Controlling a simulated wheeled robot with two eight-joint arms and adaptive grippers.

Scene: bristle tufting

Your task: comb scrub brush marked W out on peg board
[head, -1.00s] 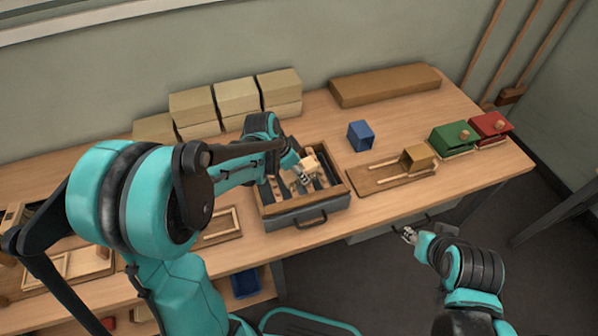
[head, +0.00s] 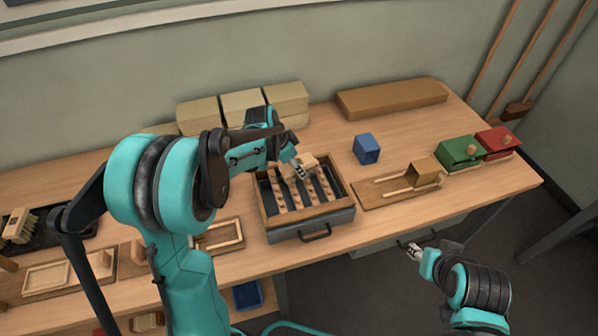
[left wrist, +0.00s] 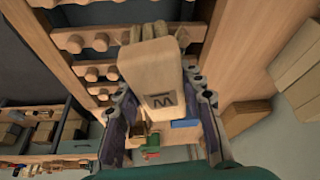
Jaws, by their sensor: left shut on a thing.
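My left gripper (head: 300,171) is shut on the scrub brush (head: 307,165), a pale wooden block, at the back of the peg board. In the left wrist view the fingers (left wrist: 163,118) flank the block (left wrist: 150,70), and its dark underlined W reads upside down. Its tan bristles (left wrist: 135,32) point away from me toward the pegs. I cannot tell whether they touch them. The peg board (head: 330,232) is a wood-framed box with dark channels between rows of pegs (left wrist: 98,41) and a front handle. My right gripper (head: 414,252) hangs off the table's front edge; its jaws are too small to read.
Pale blocks (head: 243,108) line the back. A brush (head: 18,226) lies at far left.

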